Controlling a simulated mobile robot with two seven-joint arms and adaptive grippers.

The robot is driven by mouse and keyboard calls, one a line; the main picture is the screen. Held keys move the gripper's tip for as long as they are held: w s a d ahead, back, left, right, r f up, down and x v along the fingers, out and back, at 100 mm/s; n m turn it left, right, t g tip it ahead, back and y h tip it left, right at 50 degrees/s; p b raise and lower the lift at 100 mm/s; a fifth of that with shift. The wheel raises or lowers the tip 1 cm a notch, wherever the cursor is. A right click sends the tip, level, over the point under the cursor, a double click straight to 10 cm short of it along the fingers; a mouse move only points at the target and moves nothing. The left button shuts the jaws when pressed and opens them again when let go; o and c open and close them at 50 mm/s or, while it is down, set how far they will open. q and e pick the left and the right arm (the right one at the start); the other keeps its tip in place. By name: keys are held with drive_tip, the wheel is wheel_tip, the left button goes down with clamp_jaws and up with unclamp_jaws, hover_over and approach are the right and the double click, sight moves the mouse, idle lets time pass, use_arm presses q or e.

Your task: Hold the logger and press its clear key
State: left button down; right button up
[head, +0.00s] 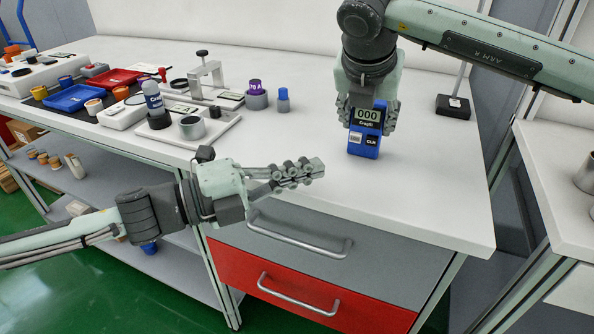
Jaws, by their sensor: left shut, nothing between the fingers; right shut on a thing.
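The logger (364,144) is a blue handheld box with a small display that reads 000 and a label below it. It has a light key at its lower left and a dark key marked CLR (371,140) at its lower right. My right gripper (369,110) comes from above and is shut on the logger's upper part, holding it upright over the white bench. I cannot tell whether its base touches the bench. My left gripper (318,168) is shut and empty, to the left of the logger and lower in the picture, apart from it.
The white bench (420,200) is clear around the logger. To the left stand a clamp fixture (207,80), a purple-capped container (256,92), a blue-capped vial (283,98), and red (115,79) and blue (73,97) trays. A stand base (453,106) is at the right back.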

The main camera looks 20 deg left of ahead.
use_arm(q)
drive_tip(key=shift+s+a, duration=0.45)
drive_tip(key=shift+s, duration=0.1)
use_arm(e)
drive_tip(key=shift+f, duration=0.1)
idle(0.3)
drive_tip(key=o, duration=1)
drive_tip(key=shift+o, duration=0.2)
drive_tip(key=v, duration=1.2)
